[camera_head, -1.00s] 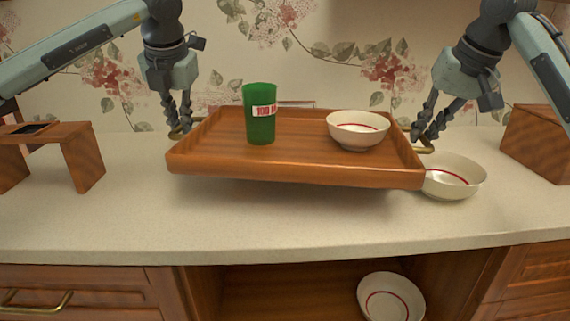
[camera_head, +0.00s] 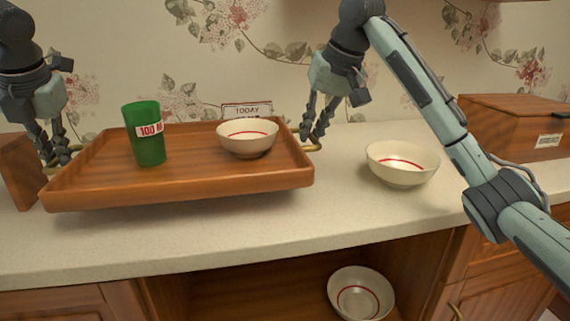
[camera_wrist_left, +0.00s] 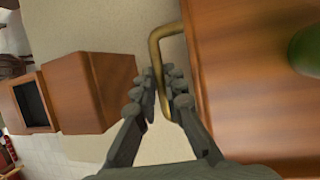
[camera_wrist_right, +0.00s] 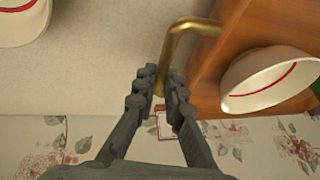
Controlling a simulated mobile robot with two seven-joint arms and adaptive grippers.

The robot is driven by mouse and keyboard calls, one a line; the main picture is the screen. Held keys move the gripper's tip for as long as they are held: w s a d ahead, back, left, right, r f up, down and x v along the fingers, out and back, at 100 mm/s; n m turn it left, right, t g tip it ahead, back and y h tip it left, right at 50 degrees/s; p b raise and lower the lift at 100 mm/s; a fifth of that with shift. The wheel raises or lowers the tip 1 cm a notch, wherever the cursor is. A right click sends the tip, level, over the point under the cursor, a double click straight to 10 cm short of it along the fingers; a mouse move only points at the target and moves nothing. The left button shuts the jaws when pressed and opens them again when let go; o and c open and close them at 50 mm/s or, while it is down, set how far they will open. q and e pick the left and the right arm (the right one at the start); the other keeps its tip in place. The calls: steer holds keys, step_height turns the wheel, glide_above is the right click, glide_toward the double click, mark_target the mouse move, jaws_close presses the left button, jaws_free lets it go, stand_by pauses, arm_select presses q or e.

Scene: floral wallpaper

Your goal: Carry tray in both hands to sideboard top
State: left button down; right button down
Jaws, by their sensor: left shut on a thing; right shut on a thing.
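The wooden tray (camera_head: 200,192) is held level a little above the pale sideboard top (camera_head: 350,215) in the head view. A green cup (camera_head: 148,148) stands upright on its left half and a white bowl with a red line (camera_head: 247,138) sits on its right half. My left gripper (camera_head: 60,158) is shut on the tray's left brass handle, seen in the left wrist view (camera_wrist_left: 158,45). My right gripper (camera_head: 310,140) is shut on the right brass handle, clear in the right wrist view (camera_wrist_right: 175,42).
A second white bowl (camera_head: 402,165) stands on the top, right of the tray. A wooden box (camera_head: 515,125) is at the back right. A wooden stand (camera_head: 20,170) is close by the tray's left end. A "TODAY" sign (camera_head: 247,110) is behind. Another bowl (camera_head: 360,293) sits in the open shelf below.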

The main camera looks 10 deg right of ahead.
arm_select(q)
steer(key=shift+a+f, duration=0.15)
arm_select(e)
steer(key=shift+d+f, duration=0.1)
steer(key=shift+f, duration=0.05)
